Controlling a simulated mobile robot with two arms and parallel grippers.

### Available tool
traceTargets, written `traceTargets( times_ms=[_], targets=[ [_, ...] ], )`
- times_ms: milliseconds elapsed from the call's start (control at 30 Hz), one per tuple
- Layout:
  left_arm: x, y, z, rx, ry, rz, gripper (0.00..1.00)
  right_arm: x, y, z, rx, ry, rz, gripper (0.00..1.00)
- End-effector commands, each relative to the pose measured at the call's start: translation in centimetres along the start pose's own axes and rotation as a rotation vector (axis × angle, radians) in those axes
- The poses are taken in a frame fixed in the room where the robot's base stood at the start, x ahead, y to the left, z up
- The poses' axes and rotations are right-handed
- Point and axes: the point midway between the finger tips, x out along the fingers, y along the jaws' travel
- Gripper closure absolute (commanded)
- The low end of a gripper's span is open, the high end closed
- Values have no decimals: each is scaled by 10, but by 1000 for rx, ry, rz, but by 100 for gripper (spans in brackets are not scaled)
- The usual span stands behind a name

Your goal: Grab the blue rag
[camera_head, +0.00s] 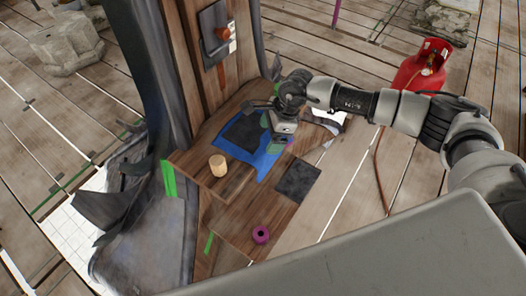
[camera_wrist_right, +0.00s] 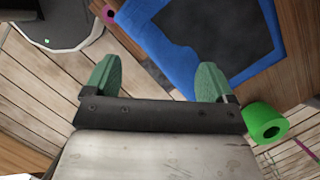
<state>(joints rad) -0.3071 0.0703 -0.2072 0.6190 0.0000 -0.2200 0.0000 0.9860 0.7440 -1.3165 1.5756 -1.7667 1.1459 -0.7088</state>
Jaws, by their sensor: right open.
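The blue rag (camera_head: 262,165) lies on a wooden ledge at the foot of the wooden post, with a dark square patch (camera_head: 240,131) on its middle. The blue rag (camera_wrist_right: 150,38) also shows at the top of the right wrist view, with the dark patch (camera_wrist_right: 205,30) inside its blue border. My right gripper (camera_head: 270,133) is over the rag's right side in the head view. In the right wrist view its green fingertips (camera_wrist_right: 157,75) are spread apart with nothing between them. Its height above the rag is hard to tell. My left gripper is not in view.
A dark square sheet (camera_head: 298,182) and a purple roll (camera_head: 261,234) lie nearer. A green roll (camera_wrist_right: 265,122) is close to the right fingertip. A red gas cylinder (camera_head: 423,68) stands at right.

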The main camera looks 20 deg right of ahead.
Motion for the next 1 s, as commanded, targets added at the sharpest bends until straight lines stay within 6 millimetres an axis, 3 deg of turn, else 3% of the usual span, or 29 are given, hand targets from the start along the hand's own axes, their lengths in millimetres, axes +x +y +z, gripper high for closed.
traceTargets(
  times_ms=[100, 300, 867, 1000],
  targets=[
    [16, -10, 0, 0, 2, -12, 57, 22, 0, -1, -1, -1, 1, 15],
    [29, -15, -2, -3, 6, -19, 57, 37, 0, -1, -2, 0, 0, 15],
    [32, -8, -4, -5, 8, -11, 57, 42, 0, 0, -1, 1, 1, 15],
    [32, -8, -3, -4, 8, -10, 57, 42, 1, 0, -1, 1, 2, 23]
  ],
)
